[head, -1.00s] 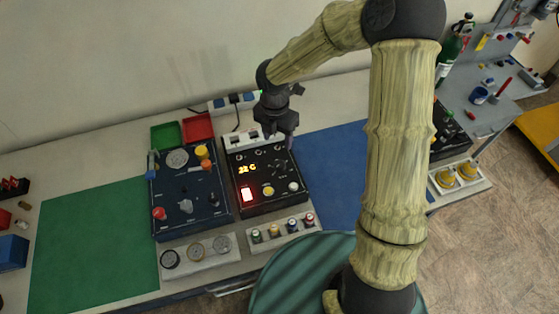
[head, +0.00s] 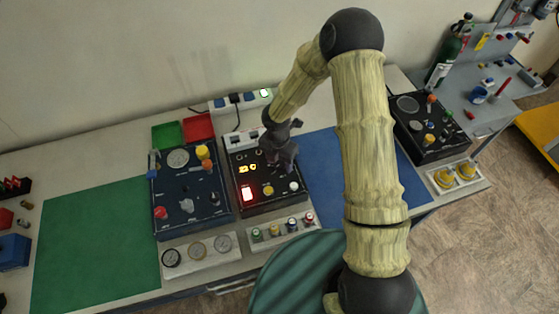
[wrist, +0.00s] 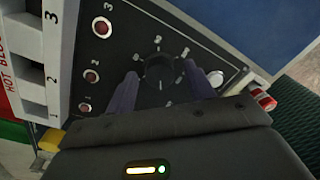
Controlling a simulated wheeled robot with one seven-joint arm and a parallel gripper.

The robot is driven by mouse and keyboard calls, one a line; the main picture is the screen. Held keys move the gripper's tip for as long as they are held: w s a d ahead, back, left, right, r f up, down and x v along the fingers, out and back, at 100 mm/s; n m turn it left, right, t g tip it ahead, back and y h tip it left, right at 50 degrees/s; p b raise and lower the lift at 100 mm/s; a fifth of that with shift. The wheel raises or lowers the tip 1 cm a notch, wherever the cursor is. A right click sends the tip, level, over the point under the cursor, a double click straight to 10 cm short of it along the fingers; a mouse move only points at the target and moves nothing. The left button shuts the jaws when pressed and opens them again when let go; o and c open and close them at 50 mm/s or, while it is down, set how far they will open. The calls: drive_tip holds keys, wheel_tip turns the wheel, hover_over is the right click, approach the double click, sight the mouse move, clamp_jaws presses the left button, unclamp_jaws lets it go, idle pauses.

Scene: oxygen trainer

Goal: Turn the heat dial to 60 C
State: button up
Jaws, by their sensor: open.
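The heat dial (wrist: 159,70) is a round black knob on the black heater box, ringed by pale scale marks, in the wrist view. My gripper (wrist: 163,82) is open, with one purple finger on each side of the dial. I cannot tell whether the fingers touch it. In the head view my gripper (head: 283,162) is over the upper right part of the heater box (head: 272,206) and hides the dial there. A lit yellow display (head: 247,168) and a red-lit switch (head: 247,194) show on the box. The dial's exact setting is too small to read.
A dark blue panel (head: 180,218) with knobs stands left of the heater box. A row of small capped vials (head: 282,231) is in front. The blue mat (head: 328,178) is clear.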

drive_tip(key=shift+c, duration=0.2)
drive_tip(key=c, duration=0.9)
drive_tip(key=shift+m, duration=0.3)
drive_tip(key=m+b, duration=0.1)
drive_tip(key=m, duration=0.3)
drive_tip(key=shift+w, duration=0.1)
drive_tip(key=m+b, duration=0.1)
drive_tip(key=m, duration=0.4)
drive_tip(key=shift+m+y+b, duration=0.3)
drive_tip(key=shift+b, duration=0.1)
drive_tip(key=m+b, duration=0.2)
drive_tip(key=m, duration=0.5)
drive_tip(key=m+b, duration=0.1)
drive_tip(key=m, duration=0.5)
drive_tip(key=shift+d+y+b, duration=0.1)
drive_tip(key=shift+y+b, duration=0.2)
drive_tip(key=shift+b, duration=0.1)
drive_tip(key=shift+m, duration=0.4)
